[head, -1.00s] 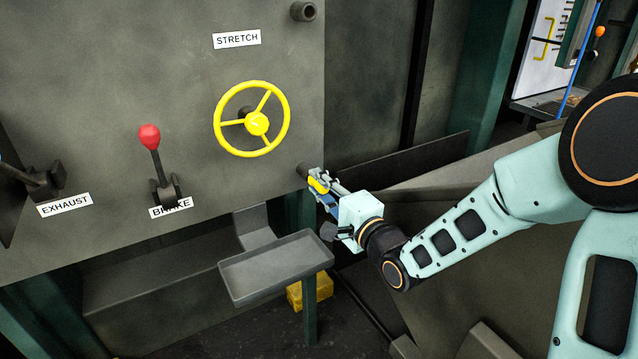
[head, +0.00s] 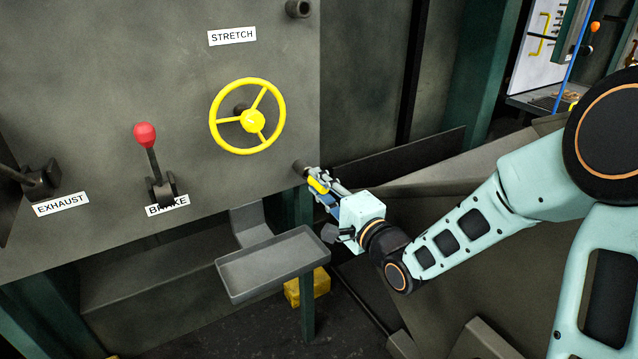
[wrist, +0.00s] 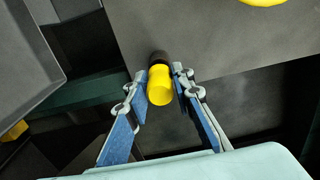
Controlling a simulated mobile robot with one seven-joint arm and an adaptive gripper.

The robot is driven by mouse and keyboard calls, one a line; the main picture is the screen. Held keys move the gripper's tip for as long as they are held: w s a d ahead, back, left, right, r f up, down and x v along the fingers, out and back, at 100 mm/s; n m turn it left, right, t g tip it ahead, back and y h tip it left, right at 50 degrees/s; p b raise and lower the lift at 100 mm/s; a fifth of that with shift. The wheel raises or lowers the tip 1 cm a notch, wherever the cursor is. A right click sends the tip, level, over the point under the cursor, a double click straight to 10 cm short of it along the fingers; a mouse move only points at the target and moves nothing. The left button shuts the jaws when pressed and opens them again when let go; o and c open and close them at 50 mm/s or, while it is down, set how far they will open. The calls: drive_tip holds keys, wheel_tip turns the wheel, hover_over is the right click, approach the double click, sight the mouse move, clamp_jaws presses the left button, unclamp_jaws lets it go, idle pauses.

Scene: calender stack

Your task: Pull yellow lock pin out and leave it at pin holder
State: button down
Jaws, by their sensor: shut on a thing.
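The yellow lock pin (head: 318,186) is at the lower right corner of the grey panel, by a dark round socket (head: 300,166). In the wrist view the pin's yellow end (wrist: 160,88) points toward me, with the dark socket (wrist: 158,58) directly behind it. My gripper (head: 320,180) is shut on the pin, one finger on each side; its fingers also show in the wrist view (wrist: 160,75). How much of the pin is inside the socket is hidden. A grey tray (head: 235,291), possibly the pin holder, sits below and left of my gripper.
The panel carries a yellow handwheel (head: 252,121), a red-knobbed brake lever (head: 145,136) and an exhaust lever (head: 40,180). A green post (head: 307,310) and a yellow block (head: 314,284) are below the tray. The tray's edge (wrist: 50,55) shows upper left in the wrist view.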

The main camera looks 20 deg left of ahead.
drive_tip(key=shift+s+d, duration=0.25)
drive_tip(key=shift+d, duration=0.05)
idle(0.6)
drive_tip(key=shift+p+v, duration=0.8)
drive_tip(key=shift+v, duration=2.2)
drive_tip(key=shift+r, duration=0.1)
drive_tip(key=w+d+r+m+t+h+p, duration=0.2)
drive_tip(key=w+d+r+m+h+p, duration=0.1)
drive_tip(key=d+r+p, duration=0.6)
drive_tip(key=w+d+r+m+t+h+p, duration=0.2)
drive_tip(key=d+r+h+p, duration=0.4)
drive_tip(key=d+r+p, duration=0.3)
drive_tip(key=w+d+r+m+t+h+p, duration=0.2)
drive_tip(key=w+d+r+m+h+p, duration=0.2)
drive_tip(key=d+r+p, duration=0.6)
wheel_tip(320, 180, up, 2)
drive_tip(key=w+m+p, duration=0.1)
drive_tip(key=w+p, duration=0.1)
drive_tip(key=shift+h+p, duration=0.4)
